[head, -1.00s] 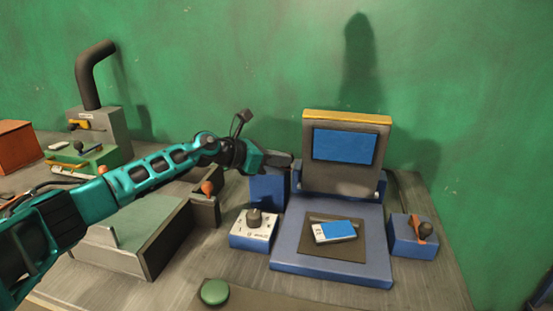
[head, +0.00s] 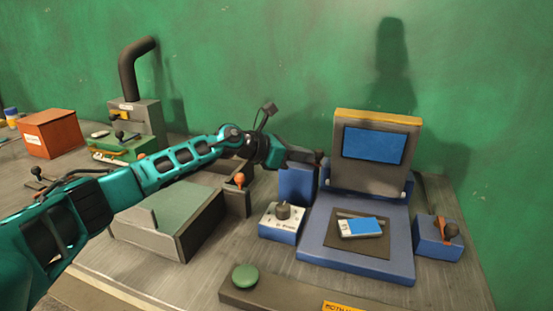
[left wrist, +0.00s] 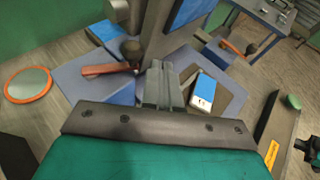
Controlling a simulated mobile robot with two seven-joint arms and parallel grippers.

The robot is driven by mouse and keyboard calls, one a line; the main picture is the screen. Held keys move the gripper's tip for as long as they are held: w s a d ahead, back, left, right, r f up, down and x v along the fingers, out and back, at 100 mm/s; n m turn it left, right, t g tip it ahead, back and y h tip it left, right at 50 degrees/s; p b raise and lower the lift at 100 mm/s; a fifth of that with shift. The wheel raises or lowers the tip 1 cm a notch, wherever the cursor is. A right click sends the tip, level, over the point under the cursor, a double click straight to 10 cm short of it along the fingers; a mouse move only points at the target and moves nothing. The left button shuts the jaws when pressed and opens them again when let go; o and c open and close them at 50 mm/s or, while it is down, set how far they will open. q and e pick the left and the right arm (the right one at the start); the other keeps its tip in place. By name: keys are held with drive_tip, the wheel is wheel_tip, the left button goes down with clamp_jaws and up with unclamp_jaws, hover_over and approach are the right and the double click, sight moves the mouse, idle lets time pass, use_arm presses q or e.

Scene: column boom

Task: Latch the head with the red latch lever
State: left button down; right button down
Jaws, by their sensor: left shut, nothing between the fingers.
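The head (head: 375,150) is a grey plate with a blue panel and yellow top edge, standing raised at the back of its blue base (head: 320,235). A blue post (head: 297,185) stands at its left. In the left wrist view, a red lever (left wrist: 100,70) with a dark knob (left wrist: 131,50) sits on this post. My left gripper (head: 306,156) is shut and empty above the post. In the left wrist view its fingertips (left wrist: 163,66) are just right of the knob; contact is unclear. The arm mostly hides this lever in the head view.
A second orange lever (head: 443,224) stands on a blue block at right. A card (head: 360,227) lies on the dark mat. A dial box (head: 282,222), green button (head: 245,277) and grey tray (head: 160,235) are nearby. The green wall is behind.

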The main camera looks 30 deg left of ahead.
use_arm(q)
drive_tip(key=s+a+r, duration=0.1)
drive_tip(key=s+r, duration=0.2)
drive_tip(key=s, duration=0.6)
drive_tip(key=shift+s+a+r, duration=0.2)
drive_tip(key=shift+a, duration=0.2)
